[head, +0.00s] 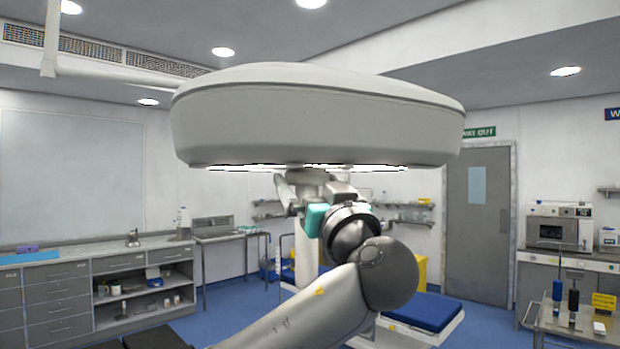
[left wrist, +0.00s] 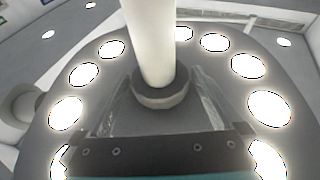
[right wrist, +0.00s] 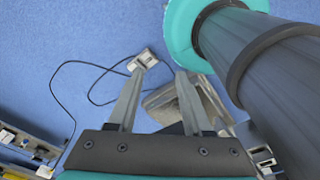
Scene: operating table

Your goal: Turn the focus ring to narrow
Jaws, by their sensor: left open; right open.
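The surgical lamp (head: 315,120) hangs overhead as a wide pale grey disc. In the left wrist view its underside carries a circle of bright lights around a white central handle (left wrist: 148,40). A dark grey collar, the focus ring (left wrist: 160,97), surrounds the handle's base. My left gripper (head: 310,190) is raised just under the lamp. Its two open fingers (left wrist: 160,108) stand on either side of the collar; I cannot tell whether they touch it. Any marking on the ring is not visible. My right gripper (right wrist: 158,82) is open and empty, pointing down at the floor.
The lamp's underside is close above my left gripper. A blue-topped padded piece (head: 425,311) stands beyond my arm. A steel trolley with instruments (head: 580,325) is at the lower right, and counters (head: 60,300) line the left wall. Below my right gripper lies a corded pedal (right wrist: 143,62) on blue floor.

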